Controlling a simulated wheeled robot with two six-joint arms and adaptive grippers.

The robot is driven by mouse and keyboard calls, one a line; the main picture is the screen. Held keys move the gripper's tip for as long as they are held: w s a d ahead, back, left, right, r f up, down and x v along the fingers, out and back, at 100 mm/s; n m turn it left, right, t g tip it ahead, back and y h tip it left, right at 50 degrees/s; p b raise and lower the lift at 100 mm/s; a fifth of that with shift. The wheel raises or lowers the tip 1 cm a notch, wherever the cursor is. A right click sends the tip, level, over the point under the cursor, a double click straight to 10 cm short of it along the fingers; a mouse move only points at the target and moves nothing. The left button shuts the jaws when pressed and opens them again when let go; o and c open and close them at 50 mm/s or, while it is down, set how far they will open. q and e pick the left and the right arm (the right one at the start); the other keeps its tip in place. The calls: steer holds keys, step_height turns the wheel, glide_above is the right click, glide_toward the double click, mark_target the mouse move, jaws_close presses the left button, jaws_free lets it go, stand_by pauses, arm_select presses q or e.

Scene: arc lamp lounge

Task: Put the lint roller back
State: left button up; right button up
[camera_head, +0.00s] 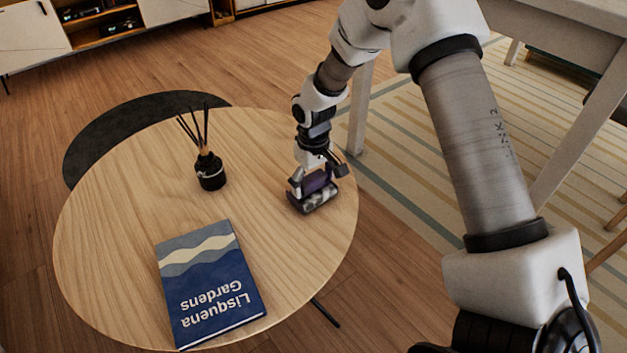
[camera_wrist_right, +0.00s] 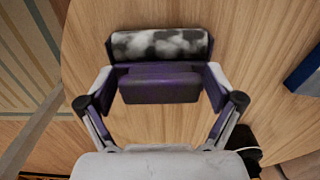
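The lint roller (camera_head: 313,192) is a purple piece with a mottled grey-and-white roller, on the right part of the round wooden table. In the right wrist view the lint roller (camera_wrist_right: 160,46) shows its mottled roller at the top and a purple block below. My right gripper (camera_head: 318,177) comes down over it. In the wrist view the right gripper's fingers (camera_wrist_right: 162,92) are spread wide, one on each side of the purple block. Any gap between pads and block is too small to judge. My left gripper is not in view.
The round table (camera_head: 120,220) also bears a blue book (camera_head: 210,285) at the front and a black reed diffuser (camera_head: 210,172) at the back. Bare wood lies between them. A taller pale table (camera_head: 575,65) stands to the right.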

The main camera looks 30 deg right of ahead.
mark_target(314, 178)
stand_by(0.3)
step_height(314, 178, up, 12)
steer(key=p, duration=0.4)
steer(key=shift+r+p, duration=0.15)
steer(key=shift+p, duration=0.25)
steer(key=shift+s, duration=0.1)
